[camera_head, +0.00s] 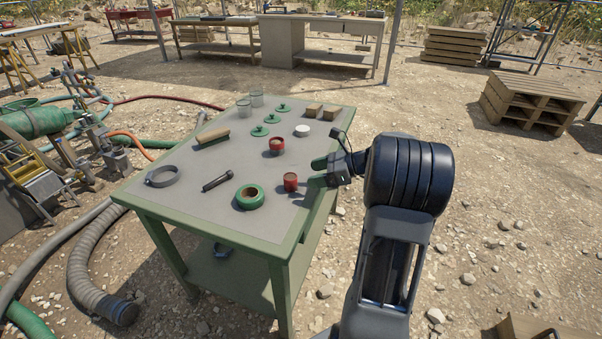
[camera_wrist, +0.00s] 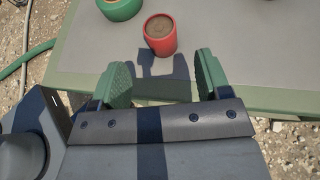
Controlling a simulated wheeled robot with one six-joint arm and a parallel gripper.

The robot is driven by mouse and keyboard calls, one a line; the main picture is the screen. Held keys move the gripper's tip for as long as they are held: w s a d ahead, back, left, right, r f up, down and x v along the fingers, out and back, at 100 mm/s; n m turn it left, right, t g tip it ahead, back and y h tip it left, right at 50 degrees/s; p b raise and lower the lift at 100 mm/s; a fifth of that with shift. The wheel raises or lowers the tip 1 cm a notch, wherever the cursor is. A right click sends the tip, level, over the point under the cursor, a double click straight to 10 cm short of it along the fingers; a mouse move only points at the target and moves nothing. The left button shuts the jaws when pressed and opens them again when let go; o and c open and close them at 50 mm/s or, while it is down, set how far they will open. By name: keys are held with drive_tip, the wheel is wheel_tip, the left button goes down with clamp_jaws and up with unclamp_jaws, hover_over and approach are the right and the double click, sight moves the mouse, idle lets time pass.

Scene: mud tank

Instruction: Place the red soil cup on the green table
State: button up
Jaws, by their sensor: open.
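A red soil cup (camera_head: 290,182) stands upright near the right edge of the green table (camera_head: 160,205), which has a grey top. It also shows in the wrist view (camera_wrist: 160,35), with brown soil inside, just beyond the fingertips and between their lines. A second red cup (camera_head: 277,146) stands farther back on the same table. My gripper (camera_head: 320,172) is at the table's right edge, beside the nearer cup. Its green fingers (camera_wrist: 160,78) are apart, with nothing between them, and the cup is not touched.
A green tape roll (camera_head: 250,196) lies left of the nearer cup. A dark flashlight-like tool (camera_head: 217,182), a grey ring (camera_head: 162,176), a tan roll (camera_head: 213,136), green lids (camera_head: 260,131), a white disc (camera_head: 302,131), glass jars (camera_head: 257,98) and wooden blocks (camera_head: 331,112) are spread over the tabletop.

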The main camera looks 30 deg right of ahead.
drive_tip(key=s+a+n+g, duration=0.1)
drive_tip(key=s+a+n, duration=0.1)
drive_tip(key=s+a+r+n+g+h+p, duration=0.1)
drive_tip(key=s+a+n+g, duration=0.1)
drive_tip(key=a+n, duration=0.1)
drive_tip(key=shift+s+r+g, duration=0.2)
drive_tip(key=shift+g, duration=0.1)
drive_tip(key=s+a+n+g+h, duration=0.1)
drive_tip(key=a+n, duration=0.1)
drive_tip(key=s+a+n+g+h, duration=0.1)
drive_tip(key=s+a+n, duration=0.1)
drive_tip(key=s+a+f+n+h, duration=0.1)
drive_tip(key=s+a+n, duration=0.1)
drive_tip(key=a, duration=0.1)
drive_tip(key=shift+a+n+g+h, duration=0.1)
drive_tip(key=shift+n+g+h, duration=0.3)
drive_tip(key=s+a+n+h, duration=0.1)
drive_tip(key=s+n+h, duration=0.1)
drive_tip(key=n, duration=0.2)
drive_tip(key=s+a+f+n+t+h, duration=0.1)
drive_tip(key=s+n+h, duration=0.1)
drive_tip(key=n, duration=0.3)
drive_tip(key=s+a+n+h, duration=0.2)
drive_tip(key=s+n, duration=0.2)
drive_tip(key=shift+s+f+n, duration=0.1)
drive_tip(key=shift+f+n, duration=0.1)
drive_tip(key=shift+n, duration=0.1)
